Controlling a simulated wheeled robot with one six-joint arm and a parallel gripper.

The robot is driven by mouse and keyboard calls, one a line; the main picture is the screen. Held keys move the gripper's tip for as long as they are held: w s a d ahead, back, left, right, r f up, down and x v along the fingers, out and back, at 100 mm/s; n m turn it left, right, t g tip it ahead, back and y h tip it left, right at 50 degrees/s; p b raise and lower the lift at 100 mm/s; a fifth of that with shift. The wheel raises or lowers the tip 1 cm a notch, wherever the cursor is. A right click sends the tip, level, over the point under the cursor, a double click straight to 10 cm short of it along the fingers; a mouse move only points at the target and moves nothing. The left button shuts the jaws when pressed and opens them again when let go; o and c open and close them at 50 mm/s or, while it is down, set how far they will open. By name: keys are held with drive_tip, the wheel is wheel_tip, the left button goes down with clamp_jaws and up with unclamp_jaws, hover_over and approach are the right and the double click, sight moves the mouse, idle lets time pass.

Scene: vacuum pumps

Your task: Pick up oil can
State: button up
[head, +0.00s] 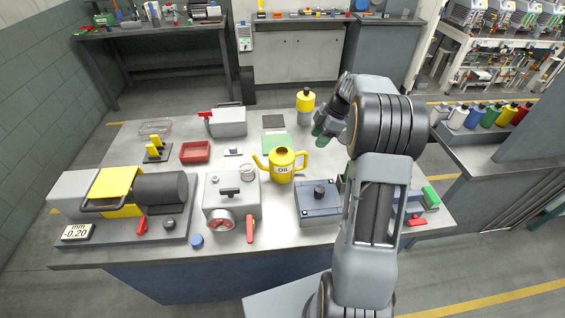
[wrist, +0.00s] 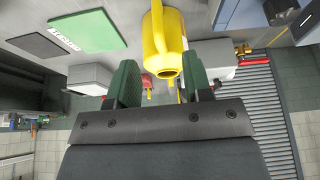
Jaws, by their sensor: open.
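The yellow oil can (head: 283,164), labelled OIL, stands upright on the grey workbench (head: 130,245) in the head view, with its spout to the left and handle to the right. My gripper (head: 319,133) is above and to the right of the can, apart from it. In the wrist view, the yellow can (wrist: 162,45) appears beyond the gap between the green fingers of my gripper (wrist: 160,82). The fingers are open and nothing is held. Part of the can's handle side is cut off at the top of the wrist view.
A grey gauge box (head: 230,198) is at front left and a blue-grey box (head: 318,204) at front right. A red tray (head: 196,152) lies left.

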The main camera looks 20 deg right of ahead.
sight(306, 154)
drive_tip(key=shift+p+x, duration=1.45)
drive_tip(key=shift+x, duration=3.7)
drive_tip(key=shift+w+a, duration=0.1)
drive_tip(key=shift+c, duration=0.4)
clamp_jaws()
drive_tip(key=shift+r, duration=0.1)
